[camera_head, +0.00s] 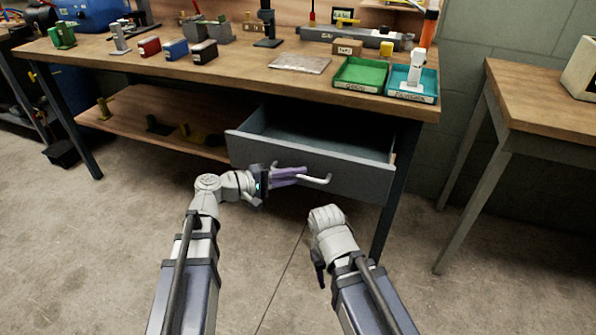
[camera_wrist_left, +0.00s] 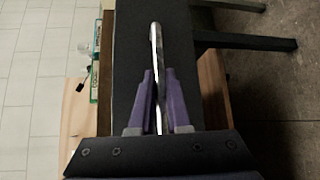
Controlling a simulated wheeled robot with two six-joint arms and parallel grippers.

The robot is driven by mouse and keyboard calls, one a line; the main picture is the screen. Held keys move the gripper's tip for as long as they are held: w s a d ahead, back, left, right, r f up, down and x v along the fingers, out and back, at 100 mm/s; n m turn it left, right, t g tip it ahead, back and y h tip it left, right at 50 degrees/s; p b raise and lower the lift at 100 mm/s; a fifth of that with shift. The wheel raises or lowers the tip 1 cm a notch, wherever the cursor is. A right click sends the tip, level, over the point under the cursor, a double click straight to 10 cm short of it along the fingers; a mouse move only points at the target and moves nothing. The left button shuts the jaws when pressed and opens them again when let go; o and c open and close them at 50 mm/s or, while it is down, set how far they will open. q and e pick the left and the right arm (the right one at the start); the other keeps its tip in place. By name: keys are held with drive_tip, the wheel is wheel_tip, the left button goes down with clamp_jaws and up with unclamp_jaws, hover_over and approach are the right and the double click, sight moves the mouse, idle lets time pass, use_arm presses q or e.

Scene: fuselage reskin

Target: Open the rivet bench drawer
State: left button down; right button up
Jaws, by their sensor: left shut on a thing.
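The grey drawer (camera_head: 320,165) under the wooden bench is pulled out, and its inside shows empty from above. Its front carries a pale bar handle (camera_head: 318,179). My left gripper (camera_head: 304,174), with purple fingers, is shut on the handle. In the left wrist view the handle (camera_wrist_left: 156,45) runs between the two fingers of the left gripper (camera_wrist_left: 158,80), against the dark drawer front (camera_wrist_left: 128,70). My right arm (camera_head: 335,235) is low in front of the drawer, to the right. Its gripper fingers cannot be made out clearly.
The bench top (camera_head: 235,75) holds a green tray (camera_head: 359,88), a teal tray (camera_head: 432,98), a metal sheet (camera_head: 300,63) and several small blocks. A lower shelf (camera_head: 150,105) is to the drawer's left. A second table (camera_head: 535,90) stands at right. The floor in front is clear.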

use_arm(q)
drive_tip(key=c, duration=1.2)
unclamp_jaws()
drive_tip(key=shift+o, duration=0.2)
drive_tip(key=p+v, duration=0.1)
drive_tip(key=v, duration=0.6)
drive_tip(key=shift+a, duration=0.4)
drive_tip(key=shift+s, duration=0.2)
